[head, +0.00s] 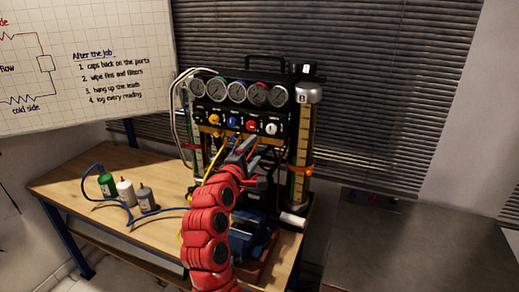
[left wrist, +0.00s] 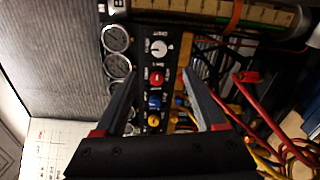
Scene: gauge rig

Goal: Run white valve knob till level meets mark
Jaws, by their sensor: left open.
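The white valve knob (head: 271,128) is at the right end of a row of coloured knobs on the black gauge rig. It also shows in the left wrist view (left wrist: 160,49), beyond my fingertips. Cylinder B (head: 304,125) stands upright right of the panel, with a scale strip and an orange band (head: 300,169) around it. The liquid level is too small to make out surely. My left gripper (head: 247,146) is open and empty, just below and left of the white knob. In the left wrist view its fingers (left wrist: 160,73) lie either side of the red knob's line, apart from the knobs.
Red (head: 251,126), blue (head: 232,123) and yellow (head: 214,119) knobs sit left of the white one, below several gauges. Hoses, including a red one (left wrist: 262,115), hang near the panel. Bottles (head: 126,191) stand on the wooden bench (head: 70,184) at left.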

